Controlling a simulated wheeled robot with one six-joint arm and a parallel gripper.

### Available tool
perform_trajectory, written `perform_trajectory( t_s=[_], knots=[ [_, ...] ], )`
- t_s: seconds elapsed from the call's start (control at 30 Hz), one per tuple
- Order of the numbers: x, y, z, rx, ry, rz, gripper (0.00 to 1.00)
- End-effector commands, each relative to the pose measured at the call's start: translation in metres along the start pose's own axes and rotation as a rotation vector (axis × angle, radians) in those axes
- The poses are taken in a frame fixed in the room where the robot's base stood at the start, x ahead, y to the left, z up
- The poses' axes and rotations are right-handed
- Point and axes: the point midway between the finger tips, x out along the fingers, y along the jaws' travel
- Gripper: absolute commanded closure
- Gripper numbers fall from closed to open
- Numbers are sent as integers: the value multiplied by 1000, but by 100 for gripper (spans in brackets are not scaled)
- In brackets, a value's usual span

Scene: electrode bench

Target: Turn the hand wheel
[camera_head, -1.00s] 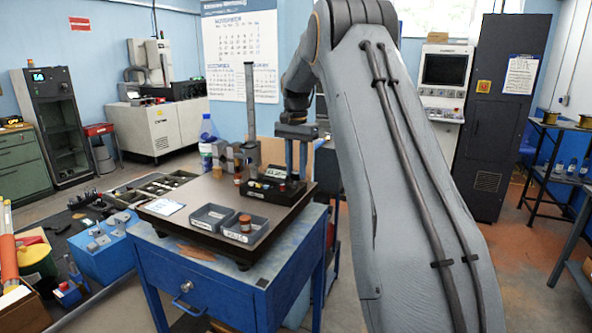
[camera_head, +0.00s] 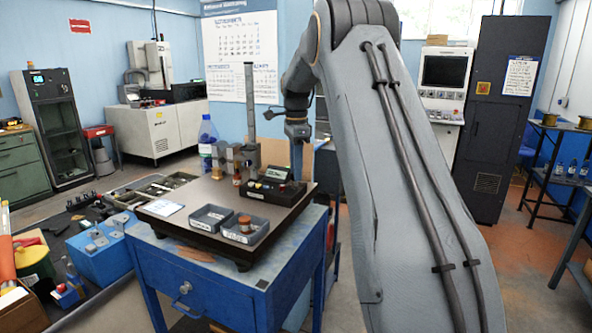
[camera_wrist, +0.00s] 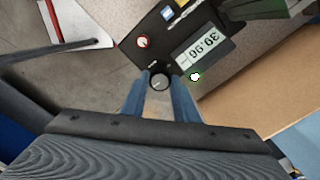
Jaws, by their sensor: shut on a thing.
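A small round black knob with a light face, apparently the hand wheel (camera_wrist: 160,82), sits on a black control box (camera_wrist: 128,47) in the wrist view. My gripper (camera_wrist: 160,88) has its two blue-grey fingers on either side of the knob and is shut on it. The box's display (camera_wrist: 204,47) reads about 96.39, upside down in this view. In the head view the box (camera_head: 270,191) stands on the bench plate's right side. My gripper (camera_head: 297,172) points down at its right end there, and the fingers hide the knob.
In the head view, a tall grey post (camera_head: 250,110) and metal blocks (camera_head: 226,157) stand behind the box. Two small grey bins (camera_head: 247,229) and a white paper (camera_head: 161,207) lie in front on the dark plate.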

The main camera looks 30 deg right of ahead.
Motion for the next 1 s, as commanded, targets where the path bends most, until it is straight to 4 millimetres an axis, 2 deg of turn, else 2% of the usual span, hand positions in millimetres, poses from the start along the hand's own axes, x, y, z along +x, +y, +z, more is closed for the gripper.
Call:
perform_trajectory(
  t_s=[0.67, 0.7, 0.77, 0.8, 1.0],
  knots=[
    [-4, -2, -1, 61, 1, -8, 96],
    [-4, -2, -1, 61, 1, -8, 68],
    [-3, -1, -1, 61, 1, -7, 58],
    [-3, -1, -1, 61, 1, -6, 54],
    [-2, -1, 0, 61, 1, -3, 54]
  ],
)
